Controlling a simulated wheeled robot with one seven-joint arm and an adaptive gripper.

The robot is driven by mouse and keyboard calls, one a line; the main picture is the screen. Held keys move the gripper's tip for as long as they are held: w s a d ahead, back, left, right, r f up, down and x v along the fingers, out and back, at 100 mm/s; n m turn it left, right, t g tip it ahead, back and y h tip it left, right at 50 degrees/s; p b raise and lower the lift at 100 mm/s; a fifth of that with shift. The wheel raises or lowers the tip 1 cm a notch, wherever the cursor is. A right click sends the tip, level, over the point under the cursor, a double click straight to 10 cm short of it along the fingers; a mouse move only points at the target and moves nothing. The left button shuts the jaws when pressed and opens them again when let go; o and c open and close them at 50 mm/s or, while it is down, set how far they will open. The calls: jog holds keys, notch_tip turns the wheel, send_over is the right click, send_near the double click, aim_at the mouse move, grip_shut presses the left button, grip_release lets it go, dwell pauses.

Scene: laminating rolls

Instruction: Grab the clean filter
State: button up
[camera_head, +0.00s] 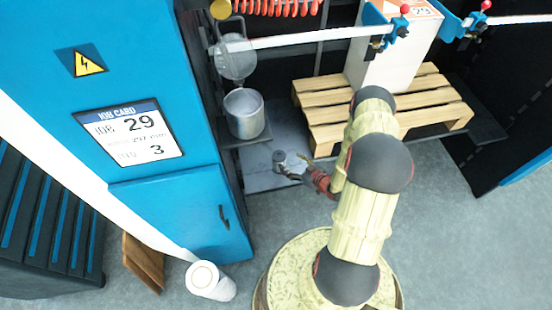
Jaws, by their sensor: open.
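A small grey cylinder (280,157) stands on the grey plate (262,180) below the metal canister. My gripper (292,165) is just to its right, low over the plate, with its fingers apart near the cylinder. I cannot tell whether they touch it. A white cylinder (210,283) with a round pale top is on the floor at the lower left, away from my gripper. No label shows which of the two cylinders is the clean filter. The metal canister (244,118) is open at the top, with its round lid (234,57) swung up behind it.
A blue cabinet (190,210) with a job card (128,135) stands at the left. A wooden pallet (440,105) carries a white box (385,65) at the upper right. A brown wooden piece (144,262) is by the dark bin (45,225). Floor at the lower right is clear.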

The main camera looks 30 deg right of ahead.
aim_at(279, 160)
jog(key=shift+a+f, duration=0.45)
jog(key=shift+a, duration=0.1)
jog(key=shift+w+a+f+t, duration=0.15)
jog(key=shift+w+f+t, duration=0.05)
jog(key=shift+w+t, duration=0.1)
jog(key=x, duration=0.2)
jog(key=b+x, duration=0.1)
jog(key=x, duration=0.1)
jog(key=a+b+x, duration=0.1)
jog(key=x, duration=0.1)
jog(key=shift+w+f, duration=0.1)
jog(key=shift+f, duration=0.3)
jog(key=shift+c, duration=0.4)
jog(key=c, duration=1.1)
jog(key=shift+c, duration=0.4)
jog(key=shift+r, duration=0.15)
